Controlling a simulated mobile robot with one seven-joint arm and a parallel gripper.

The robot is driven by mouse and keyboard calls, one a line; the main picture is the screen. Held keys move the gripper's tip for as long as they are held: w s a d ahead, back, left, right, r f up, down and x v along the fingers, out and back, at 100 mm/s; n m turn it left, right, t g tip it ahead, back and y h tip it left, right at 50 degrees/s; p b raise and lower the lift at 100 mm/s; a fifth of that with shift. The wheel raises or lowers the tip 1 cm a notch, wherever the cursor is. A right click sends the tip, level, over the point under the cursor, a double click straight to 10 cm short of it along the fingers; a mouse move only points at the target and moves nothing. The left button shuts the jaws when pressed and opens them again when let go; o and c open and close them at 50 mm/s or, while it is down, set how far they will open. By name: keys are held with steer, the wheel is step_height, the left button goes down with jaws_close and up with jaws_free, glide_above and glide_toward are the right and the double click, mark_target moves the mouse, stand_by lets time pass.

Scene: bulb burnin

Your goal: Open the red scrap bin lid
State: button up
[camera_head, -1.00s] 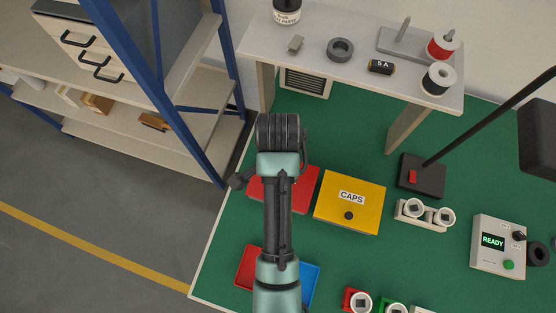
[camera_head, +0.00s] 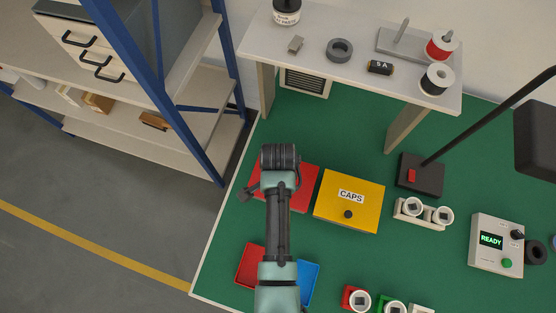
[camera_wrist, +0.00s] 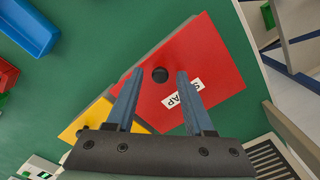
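The red scrap bin (camera_head: 305,180) stands on the green bench top, left of the yellow CAPS bin (camera_head: 345,215), and is partly hidden behind my arm in the head view. In the wrist view its red lid (camera_wrist: 215,70) lies flat and closed, with a white label reading partly "SCRAP" (camera_wrist: 182,98) and a dark round knob (camera_wrist: 160,74). My gripper (camera_wrist: 155,85) is open above the lid. Its two fingers point toward the knob, which shows between the fingertips. I cannot tell how high the fingertips are above the lid. In the head view the fingers are hidden.
A red tray (camera_head: 249,264) and a blue tray (camera_head: 308,280) lie near the front. A raised shelf (camera_head: 300,62) with spools stands behind. A black lamp base (camera_head: 420,175) and a tester reading READY (camera_head: 497,245) stand to the right. Blue rack posts (camera_head: 160,90) rise at the left.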

jaws_close()
stand_by(1.2)
